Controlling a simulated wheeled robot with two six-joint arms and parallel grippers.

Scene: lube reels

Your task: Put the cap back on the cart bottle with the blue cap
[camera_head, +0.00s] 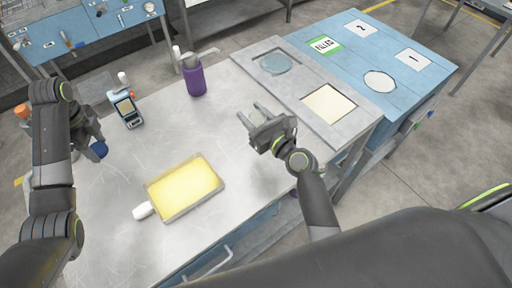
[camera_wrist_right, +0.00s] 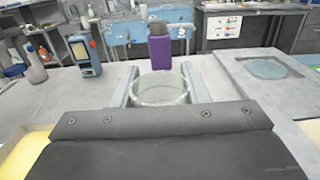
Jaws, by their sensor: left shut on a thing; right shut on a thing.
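My left gripper (camera_head: 97,143) is at the left of the table, shut on a small round dark-blue thing that looks like the blue cap (camera_head: 99,149). The arm hides much around it, so I cannot tell whether a bottle is under the cap. My right gripper (camera_head: 257,117) is over the table's right part. In the right wrist view its fingers are shut on a clear round glass container (camera_wrist_right: 160,88). A grey bottle (camera_wrist_right: 35,68) stands at the left in the right wrist view; its cap is unclear.
A purple bottle (camera_head: 195,80) stands at the back, and a handheld meter (camera_head: 127,110) left of it. A yellow-filled tray (camera_head: 185,187) lies in front, with a white piece (camera_head: 143,211) at its corner. An orange cap (camera_head: 22,110) shows far left. The table's middle is clear.

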